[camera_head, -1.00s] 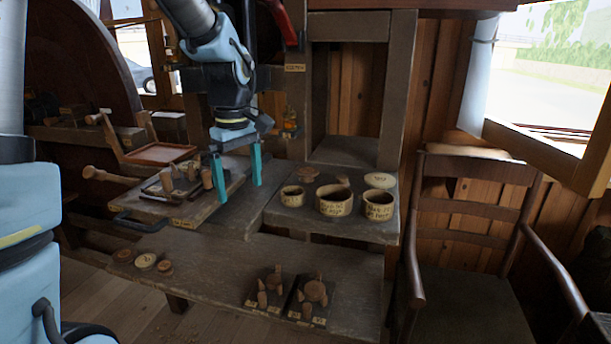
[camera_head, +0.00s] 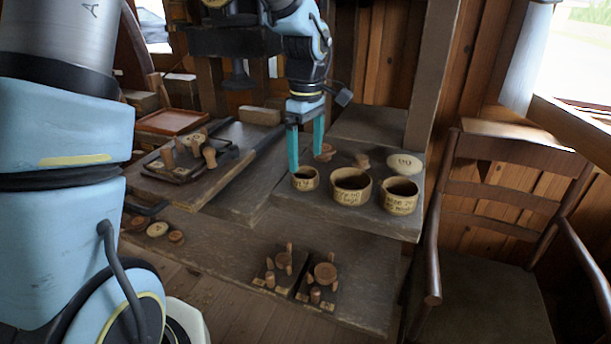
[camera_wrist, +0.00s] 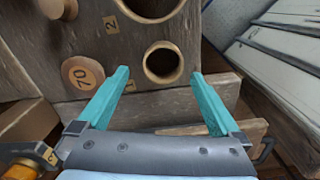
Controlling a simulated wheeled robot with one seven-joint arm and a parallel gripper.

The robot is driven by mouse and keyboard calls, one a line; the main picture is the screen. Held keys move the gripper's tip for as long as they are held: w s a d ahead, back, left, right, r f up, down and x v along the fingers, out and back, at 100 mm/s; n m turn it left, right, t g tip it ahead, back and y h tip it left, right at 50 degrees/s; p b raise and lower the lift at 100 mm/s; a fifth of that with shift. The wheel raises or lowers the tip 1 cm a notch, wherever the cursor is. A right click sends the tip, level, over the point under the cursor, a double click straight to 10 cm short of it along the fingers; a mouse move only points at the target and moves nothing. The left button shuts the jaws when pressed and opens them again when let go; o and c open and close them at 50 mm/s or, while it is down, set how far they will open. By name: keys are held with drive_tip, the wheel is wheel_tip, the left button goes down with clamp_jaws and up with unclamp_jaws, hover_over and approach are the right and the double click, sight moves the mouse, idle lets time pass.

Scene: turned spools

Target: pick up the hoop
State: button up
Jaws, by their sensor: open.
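Three short, hollow, round wooden pieces with writing on their sides stand in a row on the right-hand bench top. They are a small one (camera_head: 305,184), a middle one (camera_head: 351,198) and a right one (camera_head: 399,206). I cannot tell by name which is the hoop. My gripper (camera_head: 306,163) points down, open and empty, at the small one. In the wrist view the small one's ring (camera_wrist: 149,63) lies just beyond and between my open fingertips (camera_wrist: 160,73). Part of the middle one (camera_wrist: 174,14) shows at the top edge.
A disc marked 70 (camera_wrist: 82,73) lies beside the small ring. A turned knob (camera_head: 361,160) and a pale oval piece (camera_head: 404,163) stand behind the row. Pegs stand in a tray (camera_head: 160,177) on the left board. A chair (camera_head: 505,185) stands right.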

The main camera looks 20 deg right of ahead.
sight(305, 170)
drive_tip(key=f, duration=0.2)
drive_tip(key=f+p, duration=0.1)
drive_tip(key=f, duration=0.1)
drive_tip(key=shift+s+a+f, duration=0.2)
drive_tip(key=shift+f, duration=0.2)
drive_tip(key=c, duration=1.3)
